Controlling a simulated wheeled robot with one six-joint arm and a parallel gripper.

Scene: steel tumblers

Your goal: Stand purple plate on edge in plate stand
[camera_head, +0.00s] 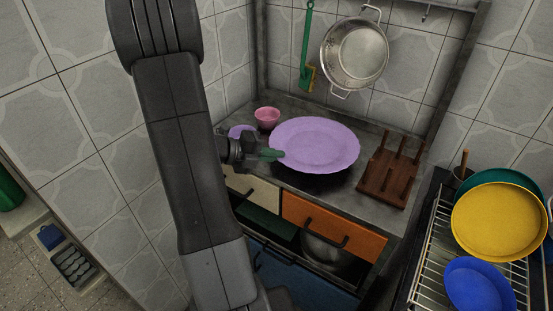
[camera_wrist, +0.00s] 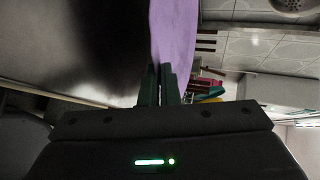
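The large purple plate (camera_head: 318,143) is held roughly flat above the counter, with a dark shadow beneath it. My gripper (camera_head: 274,154) is shut on its left rim. In the wrist view the plate (camera_wrist: 173,30) shows nearly edge-on, rising from between the closed-in fingers (camera_wrist: 160,72). The plate stand (camera_head: 388,184), a brown wooden base with several upright pegs, stands on the counter to the right of the plate. It is empty, and a gap separates it from the plate.
A pink bowl (camera_head: 267,117) and a smaller purple dish (camera_head: 239,131) stand behind my gripper at the left. A strainer (camera_head: 355,52) and green brush (camera_head: 307,50) hang on the back wall. A wire rack (camera_head: 431,262) with yellow (camera_head: 499,221) and blue (camera_head: 479,285) plates lies right.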

